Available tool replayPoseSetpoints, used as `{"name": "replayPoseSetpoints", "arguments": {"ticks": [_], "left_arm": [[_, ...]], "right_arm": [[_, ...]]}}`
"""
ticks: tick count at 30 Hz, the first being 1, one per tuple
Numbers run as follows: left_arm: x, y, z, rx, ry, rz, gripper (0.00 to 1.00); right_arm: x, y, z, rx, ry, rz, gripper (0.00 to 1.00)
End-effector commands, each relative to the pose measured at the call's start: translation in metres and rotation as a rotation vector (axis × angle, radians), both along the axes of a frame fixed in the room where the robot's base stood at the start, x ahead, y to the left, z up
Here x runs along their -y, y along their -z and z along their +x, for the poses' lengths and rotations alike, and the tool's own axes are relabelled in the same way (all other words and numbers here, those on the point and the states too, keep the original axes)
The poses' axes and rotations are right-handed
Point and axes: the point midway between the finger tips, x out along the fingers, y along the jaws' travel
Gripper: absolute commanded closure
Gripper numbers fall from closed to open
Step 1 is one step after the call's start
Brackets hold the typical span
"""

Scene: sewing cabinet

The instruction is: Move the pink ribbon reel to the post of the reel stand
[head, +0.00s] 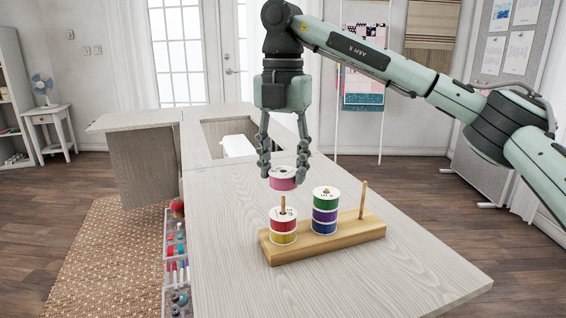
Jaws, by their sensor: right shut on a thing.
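My right gripper (284,172) points down and is shut on the pink ribbon reel (283,183), a pink band with a white top. It holds the reel level, above the left post (283,203) of the wooden reel stand (328,246). A red reel (283,225) sits on a yellow reel (283,238) on that post. The middle post carries a green reel (325,203), a purple reel (325,215) and a blue reel (325,227). The right post (362,200) is bare. My left gripper is out of view.
The stand is on a pale wood cabinet top (420,275), clear at the front and right. Behind is a recess with a white sewing machine (238,146). Open trays of sewing supplies (176,262) hang along the cabinet's left side.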

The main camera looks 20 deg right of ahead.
Motion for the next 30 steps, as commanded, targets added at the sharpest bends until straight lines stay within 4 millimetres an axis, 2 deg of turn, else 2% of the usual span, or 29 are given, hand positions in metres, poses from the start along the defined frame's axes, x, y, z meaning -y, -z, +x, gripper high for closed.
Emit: {"name": "replayPoseSetpoints", "arguments": {"ticks": [17,30], "left_arm": [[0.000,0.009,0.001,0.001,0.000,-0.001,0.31],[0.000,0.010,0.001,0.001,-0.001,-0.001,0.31]], "right_arm": [[0.000,0.016,0.000,0.000,0.001,0.001,0.77],[0.000,0.017,0.000,0.001,0.001,0.001,0.77]]}}
